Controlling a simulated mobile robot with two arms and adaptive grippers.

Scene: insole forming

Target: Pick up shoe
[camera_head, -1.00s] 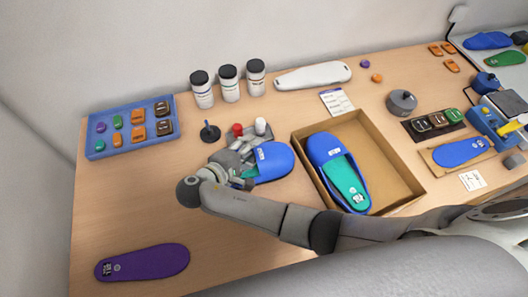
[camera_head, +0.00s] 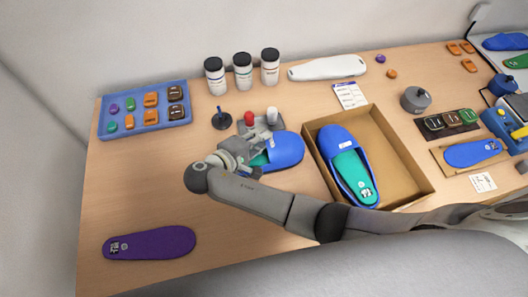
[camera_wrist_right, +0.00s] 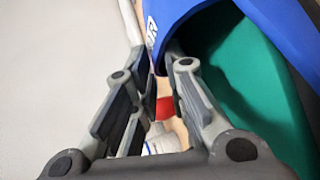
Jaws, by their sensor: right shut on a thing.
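A blue shoe with a green inside (camera_head: 287,147) is near the middle of the table, left of the cardboard box, its rounded toe toward the right. My right gripper (camera_head: 252,158) is at its open left end and partly covers it. In the right wrist view my right gripper (camera_wrist_right: 163,70) is shut on the rim of the blue shoe (camera_wrist_right: 192,12), one finger on the green inner side. I cannot tell whether the shoe touches the table. A second blue shoe with a green insole (camera_head: 340,139) lies in the box. My left gripper is not in view.
The open cardboard box (camera_head: 405,160) stands just right of the held shoe. Red-topped (camera_head: 249,118) and white-topped (camera_head: 272,115) items stand close behind it. A blue tray (camera_head: 140,130), several jars and a purple insole (camera_head: 150,243) lie farther off.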

